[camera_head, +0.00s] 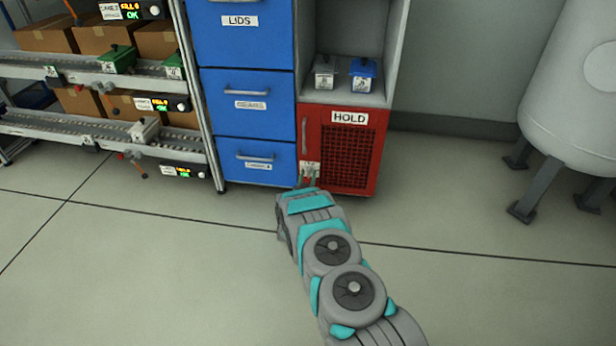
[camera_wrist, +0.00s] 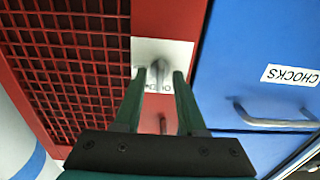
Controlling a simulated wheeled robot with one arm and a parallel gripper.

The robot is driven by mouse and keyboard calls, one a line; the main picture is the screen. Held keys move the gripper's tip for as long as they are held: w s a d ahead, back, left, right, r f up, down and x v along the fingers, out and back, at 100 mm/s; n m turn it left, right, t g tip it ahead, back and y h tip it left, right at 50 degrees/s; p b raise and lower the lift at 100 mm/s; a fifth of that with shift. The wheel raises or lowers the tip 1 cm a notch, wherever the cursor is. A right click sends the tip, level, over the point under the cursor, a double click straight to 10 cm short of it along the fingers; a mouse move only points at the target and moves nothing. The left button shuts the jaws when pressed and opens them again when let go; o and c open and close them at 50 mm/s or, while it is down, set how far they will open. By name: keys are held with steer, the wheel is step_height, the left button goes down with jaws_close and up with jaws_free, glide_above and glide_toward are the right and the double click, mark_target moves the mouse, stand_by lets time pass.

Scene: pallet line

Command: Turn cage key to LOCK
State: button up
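The red HOLD cage (camera_head: 376,125) with a dark mesh door stands at the lower right of the shelving; its mesh front (camera_wrist: 70,60) fills the left of the wrist view. A pale key plate (camera_head: 313,166) is at its lower left. In the wrist view the plate (camera_wrist: 178,48) carries a grey key (camera_wrist: 158,70) and partly covered lettering. My gripper (camera_wrist: 158,76) is open, its green fingers on either side of the key with visible gaps. In the head view my gripper (camera_head: 309,182) is at the plate, partly hidden by my arm.
Blue drawers (camera_head: 247,100) stand directly left of the cage; the CHOCKS drawer handle (camera_wrist: 275,120) sticks out close to my gripper. Two small lidded containers (camera_head: 344,74) sit on the shelf above. A white tank (camera_head: 575,95) stands at the right. The floor in front is clear.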

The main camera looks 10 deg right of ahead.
jaws_close()
stand_by(0.3)
stand_by(0.3)
